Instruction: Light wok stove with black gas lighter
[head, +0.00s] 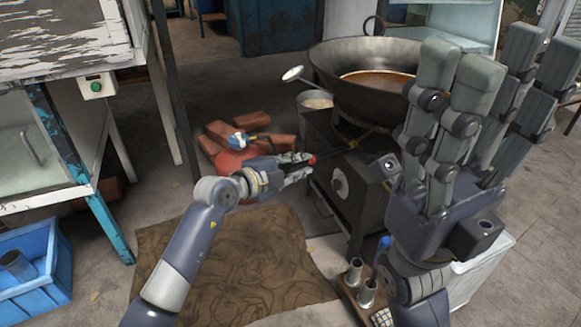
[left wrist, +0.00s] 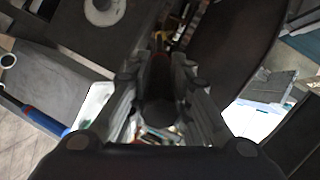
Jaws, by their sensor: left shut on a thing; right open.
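The large dark wok (head: 325,62) holds brown liquid and sits on the dark wok stove (head: 375,188) right of centre. My left gripper (head: 303,168) is shut on a slim thing with a red part, at the stove's front left side. The red part (head: 312,160) shows at its fingertips and also in the left wrist view (left wrist: 157,65). It appears to be the gas lighter; its body is mostly hidden by the fingers. No flame is visible under the wok. My right gripper (head: 488,85) is open and empty, raised close to the camera and covering the wok's right side.
A ladle (head: 293,74) and bucket (head: 314,100) are beside the wok. Metal cups (head: 355,271) stand low in front. A brown mat (head: 235,265) covers the floor; a blue crate (head: 45,255) is left.

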